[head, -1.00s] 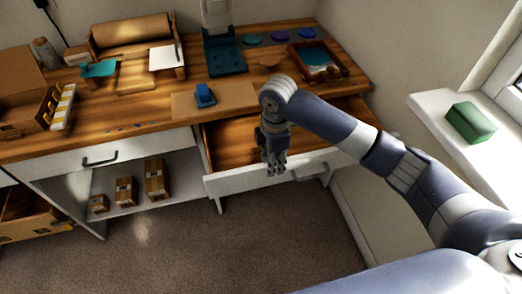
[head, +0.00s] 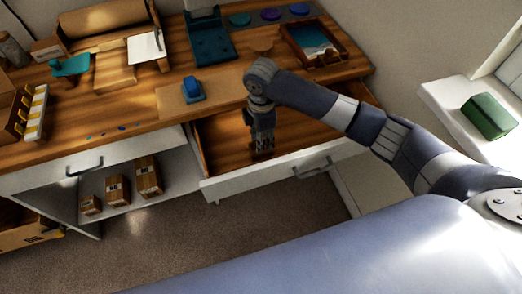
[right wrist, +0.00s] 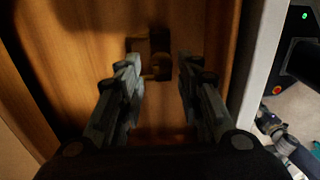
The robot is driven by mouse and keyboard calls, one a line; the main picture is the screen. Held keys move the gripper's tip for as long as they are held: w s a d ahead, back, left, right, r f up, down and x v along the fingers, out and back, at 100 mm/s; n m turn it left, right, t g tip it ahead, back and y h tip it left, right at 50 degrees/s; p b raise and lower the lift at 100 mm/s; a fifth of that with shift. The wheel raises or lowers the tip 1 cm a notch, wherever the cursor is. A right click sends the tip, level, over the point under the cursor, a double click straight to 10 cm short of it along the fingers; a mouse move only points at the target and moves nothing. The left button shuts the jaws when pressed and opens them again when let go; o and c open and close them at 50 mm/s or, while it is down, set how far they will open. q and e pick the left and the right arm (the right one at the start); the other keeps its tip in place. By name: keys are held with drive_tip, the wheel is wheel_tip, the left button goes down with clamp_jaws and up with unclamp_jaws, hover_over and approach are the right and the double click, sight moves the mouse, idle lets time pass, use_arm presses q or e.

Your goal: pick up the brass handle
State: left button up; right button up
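My right gripper (head: 263,150) points down into the open drawer, and its arm comes in from the right in the head view. In the right wrist view the two fingers of this gripper (right wrist: 160,85) are spread apart with nothing held between them. A small, dark brownish-gold piece (right wrist: 160,45) lies on the wooden drawer floor just beyond the fingertips. It may be the brass handle, but shadow hides its exact shape. In the head view my gripper and arm hide that spot. My left gripper is not in view.
The open drawer (head: 224,186) has a white front with a dark pull (head: 312,168), and its walls stand close around my gripper. A blue tool (head: 192,88) lies on the wooden worktop (head: 120,100) behind. A green block (head: 488,116) sits on the windowsill at right.

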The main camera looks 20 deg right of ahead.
sight(255, 157)
drive_tip(key=shift+f, duration=0.4)
wheel_tip(255, 157, down, 4)
drive_tip(key=shift+s+f, duration=0.15)
drive_tip(key=shift+f, duration=0.35)
drive_tip(key=shift+c, duration=0.5)
clamp_jaws()
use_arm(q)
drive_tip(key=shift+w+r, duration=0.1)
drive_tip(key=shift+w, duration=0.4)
